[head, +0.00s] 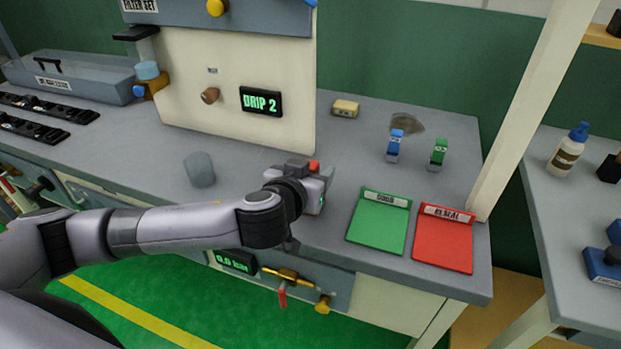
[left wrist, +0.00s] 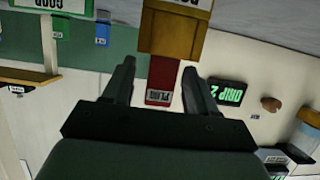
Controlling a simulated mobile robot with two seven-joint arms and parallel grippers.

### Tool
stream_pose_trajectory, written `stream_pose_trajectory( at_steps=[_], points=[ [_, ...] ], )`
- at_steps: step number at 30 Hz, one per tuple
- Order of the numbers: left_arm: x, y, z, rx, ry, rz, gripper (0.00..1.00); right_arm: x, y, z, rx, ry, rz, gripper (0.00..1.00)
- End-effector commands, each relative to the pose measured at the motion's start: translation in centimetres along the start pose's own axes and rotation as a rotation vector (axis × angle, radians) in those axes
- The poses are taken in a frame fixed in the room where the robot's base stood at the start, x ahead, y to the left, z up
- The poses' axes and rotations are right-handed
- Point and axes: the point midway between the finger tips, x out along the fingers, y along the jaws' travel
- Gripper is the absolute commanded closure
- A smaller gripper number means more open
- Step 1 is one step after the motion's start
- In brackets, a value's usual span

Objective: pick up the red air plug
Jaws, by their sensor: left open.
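The red air plug (left wrist: 161,80), a red piece with a white label, shows in the left wrist view between the fingers of my left gripper (left wrist: 160,68). A gap shows on each side of it, so the fingers are open and not closed on it. Its upper end in that view meets a brown-orange block (left wrist: 172,32); I cannot tell whether they are joined. In the head view my left gripper (head: 312,182) is over the bench's front middle, and a small red bit (head: 314,166) shows beside it. The gripper hides most of what is there. My right gripper is not in view.
A green mat (head: 380,222) and a red mat (head: 443,238) lie to the right on the bench. Behind them stand a blue clip (head: 395,147) and a green clip (head: 438,154). A yellowish block (head: 345,107) lies farther back. A grey cylinder (head: 200,169) stands left of the gripper.

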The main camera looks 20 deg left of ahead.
Motion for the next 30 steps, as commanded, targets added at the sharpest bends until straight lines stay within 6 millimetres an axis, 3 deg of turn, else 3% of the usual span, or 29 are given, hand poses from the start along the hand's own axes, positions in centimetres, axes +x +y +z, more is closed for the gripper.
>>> stream_pose_trajectory(
  at_steps=[2, 3, 7, 8, 20, 26, 30],
  points=[
    [0.0, 0.0, 0.0, 0.0, 0.0, 0.0, 0.43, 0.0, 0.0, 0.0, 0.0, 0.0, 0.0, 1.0],
    [0.0, 0.0, 0.0, 0.0, 0.0, 0.0, 0.49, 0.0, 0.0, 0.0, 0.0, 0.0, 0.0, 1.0],
    [0.0, 0.0, 0.0, 0.0, 0.0, 0.0, 0.91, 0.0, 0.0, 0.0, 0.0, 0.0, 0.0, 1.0],
    [0.0, 0.0, 0.0, 0.0, 0.0, 0.0, 0.98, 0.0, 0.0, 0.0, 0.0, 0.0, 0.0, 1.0],
    [-0.2, 0.0, -0.5, -0.001, 0.002, 0.0, 1.0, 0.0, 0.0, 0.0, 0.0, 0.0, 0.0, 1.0],
    [-1.0, 0.0, -2.8, -0.003, 0.004, 0.001, 1.0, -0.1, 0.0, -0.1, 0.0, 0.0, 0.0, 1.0],
    [-2.1, 0.0, -5.7, -0.004, 0.006, 0.002, 1.0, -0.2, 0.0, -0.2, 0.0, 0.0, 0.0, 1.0]
  ],
)
